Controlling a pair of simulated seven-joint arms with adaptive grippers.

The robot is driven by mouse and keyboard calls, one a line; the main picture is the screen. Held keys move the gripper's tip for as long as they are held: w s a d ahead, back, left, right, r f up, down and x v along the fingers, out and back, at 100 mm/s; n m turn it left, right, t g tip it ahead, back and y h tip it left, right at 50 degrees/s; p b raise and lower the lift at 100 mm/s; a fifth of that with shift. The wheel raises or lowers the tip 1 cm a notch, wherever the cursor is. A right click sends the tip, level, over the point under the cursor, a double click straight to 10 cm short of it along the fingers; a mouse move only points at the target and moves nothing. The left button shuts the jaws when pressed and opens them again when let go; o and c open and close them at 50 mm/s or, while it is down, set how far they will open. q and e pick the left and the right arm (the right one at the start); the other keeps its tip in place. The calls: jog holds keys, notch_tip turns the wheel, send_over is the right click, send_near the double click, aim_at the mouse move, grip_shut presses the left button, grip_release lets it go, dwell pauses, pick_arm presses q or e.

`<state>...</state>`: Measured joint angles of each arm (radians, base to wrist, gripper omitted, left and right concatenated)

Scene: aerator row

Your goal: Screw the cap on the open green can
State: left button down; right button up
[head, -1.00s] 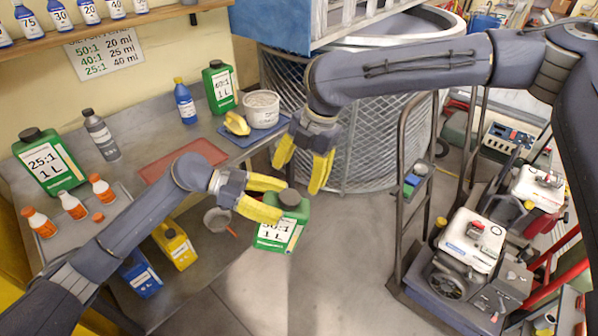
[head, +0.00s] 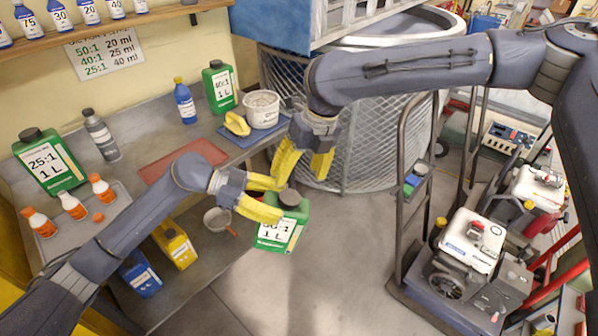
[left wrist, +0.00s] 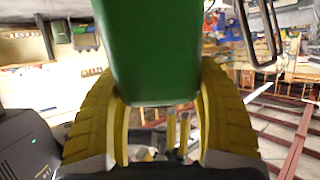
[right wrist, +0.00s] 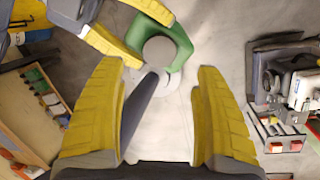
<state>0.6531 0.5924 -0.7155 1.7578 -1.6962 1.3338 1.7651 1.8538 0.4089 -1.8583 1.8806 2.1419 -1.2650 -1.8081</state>
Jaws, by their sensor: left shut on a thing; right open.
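The green can (head: 278,236), with a white label, is held in the air by my left gripper (head: 277,205), its yellow fingers shut on the can's sides. A dark grey round cap (head: 290,198) shows on its top; whether it is threaded on I cannot tell. In the left wrist view the green can (left wrist: 155,50) sits between both fingers, its top out of frame. My right gripper (head: 301,177) is open and empty, above and just behind the can. In the right wrist view the grey cap (right wrist: 160,50) lies ahead between the open fingers.
A mesh drum (head: 365,140) stands behind my right gripper. An engine cart (head: 465,250) stands right. Floor below the can is clear.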

aim_at(290, 197)
jog(key=shift+f, duration=0.1)
dwell(0.3)
jog(key=shift+x, duration=3.95)
jog(key=shift+c, duration=0.5)
jog(key=c, duration=1.3)
